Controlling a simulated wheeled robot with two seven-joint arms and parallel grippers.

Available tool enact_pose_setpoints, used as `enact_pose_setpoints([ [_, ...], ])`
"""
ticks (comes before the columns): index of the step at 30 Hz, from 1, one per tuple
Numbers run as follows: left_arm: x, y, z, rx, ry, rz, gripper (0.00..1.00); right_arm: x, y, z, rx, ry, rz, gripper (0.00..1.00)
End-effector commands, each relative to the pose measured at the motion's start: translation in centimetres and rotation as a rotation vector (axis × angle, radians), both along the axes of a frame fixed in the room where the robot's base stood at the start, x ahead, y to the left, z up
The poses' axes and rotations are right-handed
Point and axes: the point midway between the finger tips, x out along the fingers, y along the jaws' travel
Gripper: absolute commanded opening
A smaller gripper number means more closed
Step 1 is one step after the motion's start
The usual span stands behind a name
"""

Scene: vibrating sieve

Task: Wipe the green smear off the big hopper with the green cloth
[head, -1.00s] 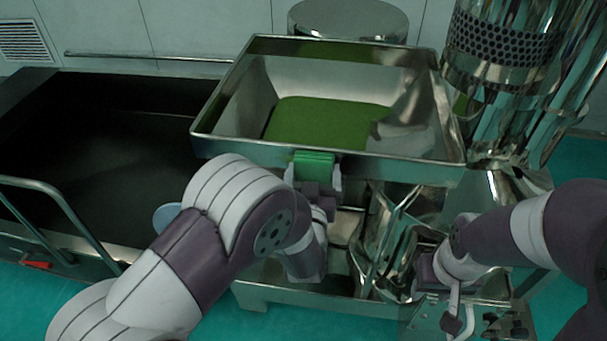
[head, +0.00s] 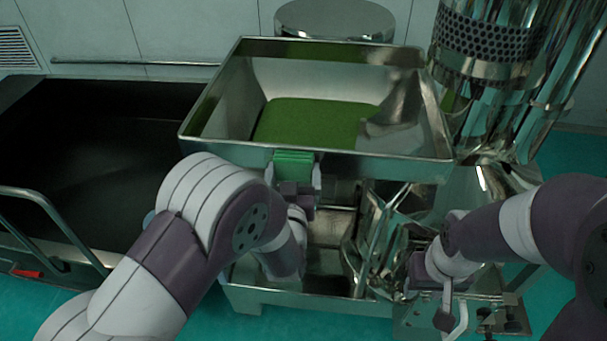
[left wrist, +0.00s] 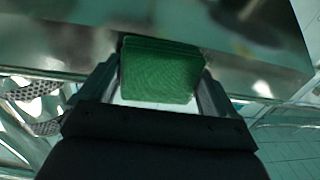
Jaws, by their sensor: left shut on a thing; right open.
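The big hopper (head: 395,169) is a square, shiny metal funnel in the middle of the head view. A large green patch (head: 310,122) covers its inner floor; I cannot tell whether this is the smear or loose material. My left gripper (head: 295,180) is shut on the folded green cloth (head: 293,156), at the outside of the hopper's front wall. In the left wrist view the cloth (left wrist: 160,75) sits between the fingers against the metal wall (left wrist: 60,55). Any smear behind the cloth is hidden. My right gripper (head: 416,275) is open, low beside the metal parts under the hopper.
A black-topped cart (head: 100,150) with a metal handle (head: 60,220) stands at left. A tall shiny metal column (head: 490,70) with a perforated band rises at right. A round metal lid (head: 335,20) is behind the hopper. Green floor shows at the lower edges.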

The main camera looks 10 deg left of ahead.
Motion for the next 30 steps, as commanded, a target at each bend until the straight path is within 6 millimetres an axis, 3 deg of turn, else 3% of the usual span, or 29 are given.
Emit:
enact_pose_setpoints([
  [3, 0.0, 1.6, 0.1, -0.001, -0.002, 0.008, 0.66, 0.0, 0.0, 0.0, 0.000, 0.000, 0.000, 0.43],
  [11, 0.0, 3.0, 0.1, -0.002, -0.002, 0.005, 0.66, 0.0, 0.0, 0.0, 0.000, 0.000, 0.000, 0.43],
  [18, 0.0, 5.6, 0.0, -0.001, -0.001, 0.006, 0.66, 0.0, 0.0, -0.2, 0.000, 0.000, 0.000, 0.43],
  [30, -0.2, 6.2, 0.1, -0.001, -0.001, 0.002, 0.66, 0.0, 0.0, -0.2, 0.000, 0.000, 0.000, 0.43],
])
